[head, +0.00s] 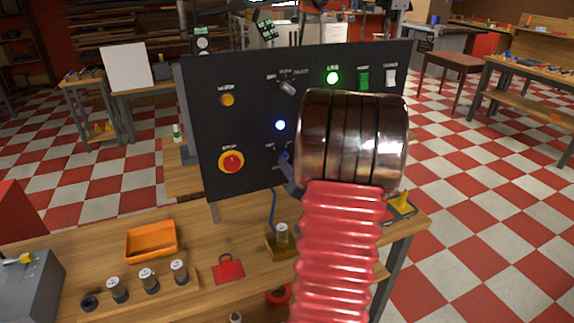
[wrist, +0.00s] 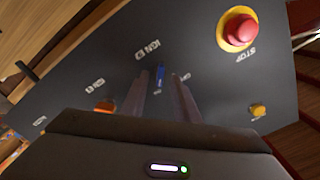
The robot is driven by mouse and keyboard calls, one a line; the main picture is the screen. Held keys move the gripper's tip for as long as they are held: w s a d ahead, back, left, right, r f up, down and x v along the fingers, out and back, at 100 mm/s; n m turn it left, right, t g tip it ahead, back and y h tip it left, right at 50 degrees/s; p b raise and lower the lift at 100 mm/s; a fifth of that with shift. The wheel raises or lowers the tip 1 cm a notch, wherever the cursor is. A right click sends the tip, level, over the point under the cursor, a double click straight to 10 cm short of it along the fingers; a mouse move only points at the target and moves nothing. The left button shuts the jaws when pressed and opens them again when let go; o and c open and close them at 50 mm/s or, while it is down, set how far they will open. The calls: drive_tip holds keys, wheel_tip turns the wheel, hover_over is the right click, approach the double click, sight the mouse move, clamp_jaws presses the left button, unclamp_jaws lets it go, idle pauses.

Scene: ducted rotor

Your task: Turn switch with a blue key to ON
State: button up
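A black control panel (head: 235,110) stands upright on the wooden bench. The blue key (head: 284,157) shows low in the middle of the panel, partly covered by my arm. In the wrist view the blue key (wrist: 160,73) is a thin upright strip between small white labels. My gripper (wrist: 161,86) points at the panel, its two fingers apart on either side of the key in the picture. I see no contact, and the remaining distance is hard to judge. The labels are too small to read surely, so I cannot tell the key's setting.
A red stop button (head: 231,161) with a yellow collar sits left of the key. An orange tray (head: 152,241) and a red padlock-shaped tag (head: 229,268) lie on the bench below.

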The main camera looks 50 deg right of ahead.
drive_tip(key=v, duration=1)
drive_tip(key=shift+s, duration=0.15)
drive_tip(key=shift+a+f, duration=0.1)
drive_tip(key=w+a+r+n+g+y, duration=0.25)
drive_tip(key=w+a+n, duration=0.2)
drive_tip(key=a, duration=0.35)
drive_tip(key=w+a+r+n+g+y, duration=0.1)
drive_tip(key=w+a+n+g, duration=0.2)
drive_tip(key=w+a, duration=0.45)
drive_tip(key=s+a+n+g+y, duration=0.1)
drive_tip(key=s+a, duration=0.3)
drive_tip(key=a, duration=0.5)
drive_tip(key=s+a+r+n+g+y, duration=0.1)
drive_tip(key=s+a+n+g+y, duration=0.1)
drive_tip(key=s+a, duration=0.3)
drive_tip(key=s+a+n+g+y, duration=0.1)
drive_tip(key=s+a+n, duration=0.3)
drive_tip(key=a, duration=0.9)
drive_tip(key=shift+s+r+y, duration=0.15)
drive_tip(key=shift+s+y, duration=0.3)
drive_tip(key=shift+y, duration=0.4)
